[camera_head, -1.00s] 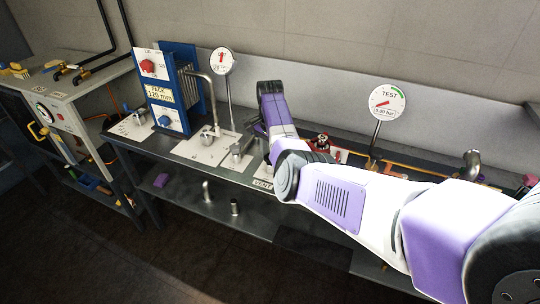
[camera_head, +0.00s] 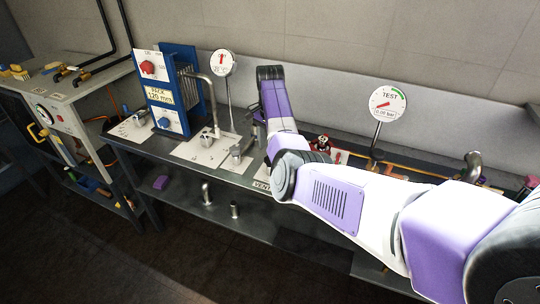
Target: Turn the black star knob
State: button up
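I cannot make out a black star knob; my arm covers part of the bench near the VENT label (camera_head: 262,186). My forearm rises from its elbow to a dark wrist joint in front of the wall. A small dark part of my gripper (camera_head: 258,119) seems to show at the forearm's left edge, above the bench. Its fingers are hidden, so I cannot see whether they are open or touch anything. A metal fitting (camera_head: 238,151) stands on a pale plate just left of the arm.
A blue plate pack (camera_head: 181,84) with a red knob (camera_head: 148,67) and a blue knob (camera_head: 164,122) stands to the left. A round gauge (camera_head: 222,62) on a post and a TEST gauge (camera_head: 388,103) flank my arm. A red fitting (camera_head: 321,143) sits right of it.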

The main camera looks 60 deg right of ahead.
jog(key=shift+r, duration=1.45)
